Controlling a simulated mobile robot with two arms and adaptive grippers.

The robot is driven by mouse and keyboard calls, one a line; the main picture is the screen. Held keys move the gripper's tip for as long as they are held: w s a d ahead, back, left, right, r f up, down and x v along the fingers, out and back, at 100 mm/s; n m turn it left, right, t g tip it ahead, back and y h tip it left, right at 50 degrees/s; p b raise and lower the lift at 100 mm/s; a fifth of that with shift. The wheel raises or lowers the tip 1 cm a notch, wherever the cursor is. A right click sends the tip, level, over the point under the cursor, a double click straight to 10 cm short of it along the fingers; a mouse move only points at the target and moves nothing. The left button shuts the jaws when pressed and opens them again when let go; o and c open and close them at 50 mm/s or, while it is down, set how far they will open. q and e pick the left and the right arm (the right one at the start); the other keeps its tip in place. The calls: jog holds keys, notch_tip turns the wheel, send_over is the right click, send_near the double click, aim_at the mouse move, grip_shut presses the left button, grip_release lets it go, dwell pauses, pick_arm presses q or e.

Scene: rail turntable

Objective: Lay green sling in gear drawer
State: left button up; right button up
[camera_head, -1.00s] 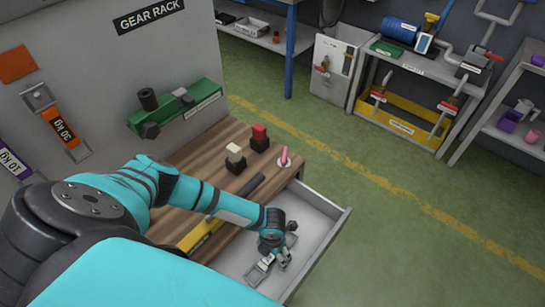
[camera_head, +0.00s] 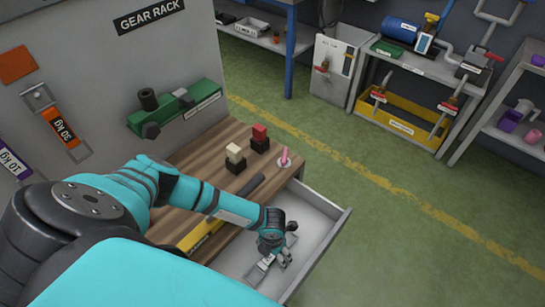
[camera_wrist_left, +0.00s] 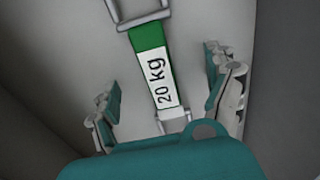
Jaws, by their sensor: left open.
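The green sling (camera_wrist_left: 152,62) shows in the left wrist view, with a white "20 kg" label and a metal ring at each end. It appears to lie on the grey floor of the open gear drawer (camera_head: 309,220). In the head view only a small pale part of the sling (camera_head: 258,272) shows beside the gripper. My left gripper (camera_head: 279,258) is low inside the drawer. In the left wrist view its fingers (camera_wrist_left: 166,103) are spread apart on both sides of the sling, with visible gaps. My right gripper is not in view.
The wooden bench top (camera_head: 212,165) above the drawer holds a red-topped block (camera_head: 260,132), a cream-topped block (camera_head: 235,153), a pink peg (camera_head: 285,156) and a dark bar. The gear rack panel (camera_head: 70,75) stands behind with orange and purple slings. Green floor (camera_head: 420,240) lies clear to the right.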

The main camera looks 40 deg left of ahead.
pick_arm(q)
jog(key=shift+r, duration=0.1)
jog(key=shift+r+p, duration=3.1)
jog(key=shift+r, duration=0.3)
notch_tip(320, 180, up, 8)
jog(key=p, duration=0.7)
